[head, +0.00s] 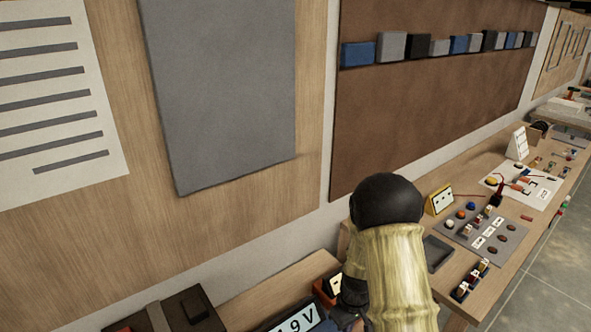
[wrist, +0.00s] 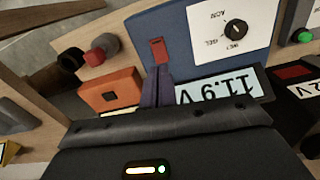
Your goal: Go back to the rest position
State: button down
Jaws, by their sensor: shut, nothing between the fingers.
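My gripper (wrist: 157,72) is shut and empty in the wrist view, its dark fingers together in front of a blue device panel (wrist: 215,60). The panel carries a white dial label (wrist: 210,18), a red switch (wrist: 157,50) and a display reading 11.9 V (wrist: 225,87). In the head view my pale, dark-capped arm reaches down at the lower middle and hides most of the gripper. I cannot tell whether the fingers touch the device.
An orange box (wrist: 111,90) and a red knob (wrist: 100,50) stand beside the device. The wall stands close behind; grey floor (head: 550,285) shows at right.

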jog(key=s+r+m+t+b, duration=0.2)
jog(key=s+r+m, duration=0.4)
jog(key=s+r, duration=0.7)
jog(key=v, duration=0.3)
jog(key=shift+r, duration=0.3)
